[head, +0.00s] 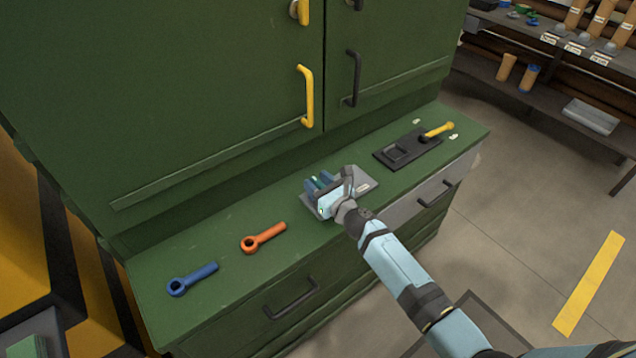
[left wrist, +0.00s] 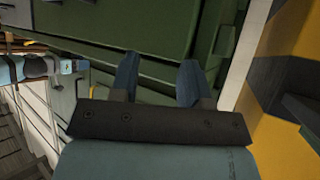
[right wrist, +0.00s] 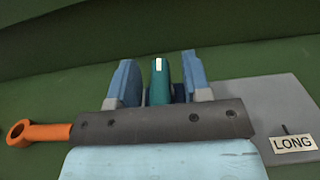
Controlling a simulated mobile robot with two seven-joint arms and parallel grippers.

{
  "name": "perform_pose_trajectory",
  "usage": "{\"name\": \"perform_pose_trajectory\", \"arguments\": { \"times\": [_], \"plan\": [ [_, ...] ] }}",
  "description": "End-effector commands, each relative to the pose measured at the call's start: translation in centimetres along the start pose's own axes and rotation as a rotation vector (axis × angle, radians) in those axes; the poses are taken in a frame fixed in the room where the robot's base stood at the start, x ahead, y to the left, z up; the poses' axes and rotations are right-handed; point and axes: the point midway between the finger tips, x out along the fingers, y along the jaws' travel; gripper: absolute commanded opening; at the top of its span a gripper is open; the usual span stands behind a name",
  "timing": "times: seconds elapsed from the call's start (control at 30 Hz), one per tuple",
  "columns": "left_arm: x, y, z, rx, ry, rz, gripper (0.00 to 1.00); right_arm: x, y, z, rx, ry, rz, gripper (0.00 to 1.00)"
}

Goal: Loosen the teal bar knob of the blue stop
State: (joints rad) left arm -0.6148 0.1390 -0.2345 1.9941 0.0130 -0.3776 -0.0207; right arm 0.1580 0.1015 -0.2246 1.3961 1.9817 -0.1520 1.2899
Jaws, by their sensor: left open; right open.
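The teal bar knob (right wrist: 159,80) shows in the right wrist view, upright with a pale mark on its top. My right gripper (right wrist: 160,82) is open, with one blue finger on each side of the knob; a gap shows on both sides. In the head view the right gripper (head: 321,184) is over the grey plate (head: 366,184), and it hides most of the blue stop. The stop's blue body cannot be told clearly from the fingers. My left gripper (left wrist: 158,80) is open and empty, off to the side of the green cabinet, and not in the head view.
On the green counter (head: 222,228) lie an orange ring-ended wrench (head: 263,238) and a blue one (head: 192,280), left of the plate. A black plate (head: 408,150) with a yellow handle (head: 437,130) lies to the right. A "LONG" label (right wrist: 293,143) sits on the grey plate. Cabinet doors rise behind.

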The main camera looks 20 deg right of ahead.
Motion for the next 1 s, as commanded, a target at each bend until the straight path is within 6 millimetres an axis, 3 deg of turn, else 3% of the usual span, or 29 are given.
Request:
{"name": "perform_pose_trajectory", "arguments": {
  "times": [0.23,0.43,0.77,1.0],
  "plan": [
    [0.01,-0.04,0.02,0.001,0.000,0.000,0.43,0.05,0.01,-0.02,0.000,0.000,0.000,0.45],
    [0.01,-0.04,0.03,0.000,-0.001,0.000,0.43,0.04,0.01,-0.02,0.000,0.000,0.000,0.00],
    [0.03,-0.03,0.05,0.001,-0.001,0.000,0.43,0.02,-0.04,-0.05,-0.003,0.001,0.036,0.00],
    [0.15,-0.02,0.23,0.001,-0.001,0.000,0.43,0.02,-0.11,-0.10,-0.003,0.002,0.170,0.00]
  ]
}}
